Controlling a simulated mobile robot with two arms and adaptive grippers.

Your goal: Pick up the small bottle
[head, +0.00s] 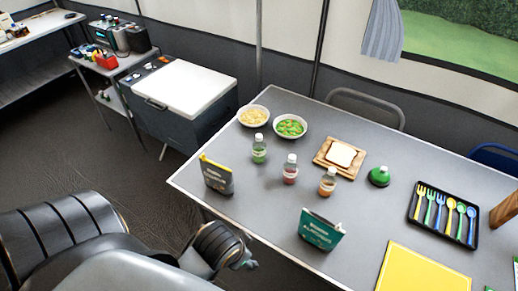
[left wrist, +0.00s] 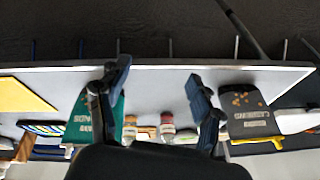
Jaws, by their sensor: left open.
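Three small bottles stand upright on the grey table: one with green contents (head: 259,152), one with red contents (head: 290,172), and one with orange contents (head: 328,184). Which one the task means is not clear. My left gripper (head: 246,254) is beside the table's near edge, short of the bottles and empty. In the left wrist view, which looks inverted, its two fingers (left wrist: 158,88) are spread apart. The red bottle (left wrist: 168,130) shows between them, farther off, with the orange bottle (left wrist: 130,124) to its left. My right gripper is not in view.
A dark pouch (head: 217,178) and a teal pouch (head: 320,231) stand near the table's front edge, flanking the way to the bottles. Behind are two bowls (head: 291,126), bread on a board (head: 325,160) and a green-topped item (head: 379,177). A cutlery tray (head: 418,213) lies right.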

